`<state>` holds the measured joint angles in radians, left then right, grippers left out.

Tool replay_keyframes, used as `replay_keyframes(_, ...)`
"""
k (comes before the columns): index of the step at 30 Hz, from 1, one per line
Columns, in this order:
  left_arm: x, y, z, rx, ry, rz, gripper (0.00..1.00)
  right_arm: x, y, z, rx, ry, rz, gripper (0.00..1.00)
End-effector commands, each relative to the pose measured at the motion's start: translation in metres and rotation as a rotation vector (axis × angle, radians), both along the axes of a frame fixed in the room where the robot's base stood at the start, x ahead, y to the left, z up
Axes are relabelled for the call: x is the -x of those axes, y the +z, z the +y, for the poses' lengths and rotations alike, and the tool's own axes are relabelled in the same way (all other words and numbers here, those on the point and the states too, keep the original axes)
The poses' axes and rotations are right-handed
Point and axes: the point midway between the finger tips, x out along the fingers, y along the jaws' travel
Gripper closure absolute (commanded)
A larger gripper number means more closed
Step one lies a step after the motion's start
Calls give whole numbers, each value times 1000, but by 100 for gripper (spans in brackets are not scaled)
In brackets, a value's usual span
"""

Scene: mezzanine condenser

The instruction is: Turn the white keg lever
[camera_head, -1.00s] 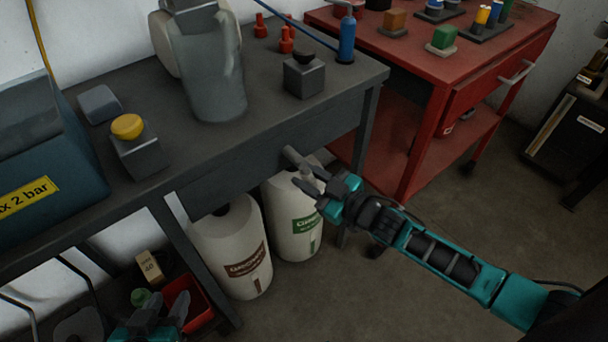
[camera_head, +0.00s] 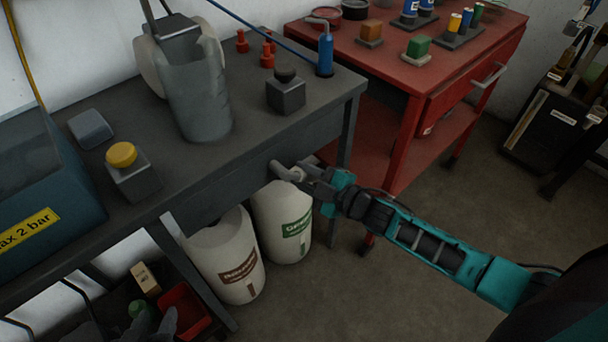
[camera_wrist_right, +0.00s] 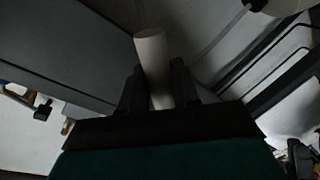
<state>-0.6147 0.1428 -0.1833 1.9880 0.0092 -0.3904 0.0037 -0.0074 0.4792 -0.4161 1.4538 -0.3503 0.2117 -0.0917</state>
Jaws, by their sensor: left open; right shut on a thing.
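The pale lever (camera_head: 284,171) sticks out from the front of the dark workbench, above a white keg with a green label (camera_head: 282,222). A second white keg with a brown label (camera_head: 232,258) stands beside it. My right gripper (camera_head: 305,176) is shut on the lever. In the right wrist view the lever shows as a pale round bar (camera_wrist_right: 152,60) between the dark fingers (camera_wrist_right: 156,88); they hide part of it. My left gripper (camera_head: 154,322) is open at the lower left edge, partly cut off, in front of a red bin, away from the lever.
The workbench (camera_head: 235,160) carries a yellow-button box (camera_head: 132,170), a grey jug (camera_head: 200,100) and a black-knob box (camera_head: 286,92). A red cart (camera_head: 440,75) stands behind to the right. The red bin (camera_head: 187,306) sits below the bench. Floor at right is open.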

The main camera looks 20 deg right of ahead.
Motion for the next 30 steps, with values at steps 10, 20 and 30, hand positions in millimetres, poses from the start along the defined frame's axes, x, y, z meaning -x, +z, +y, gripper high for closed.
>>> replay_keyframes(10,0,0,0,0,0,2,57,0,0,0,1,0,-2,100)
replay_keyframes(20,-2,3,0,1,-1,-6,57,0,0,0,2,0,-1,51)
replay_keyframes(30,-2,7,0,-2,-3,-9,57,17,3,-8,3,0,2,51)
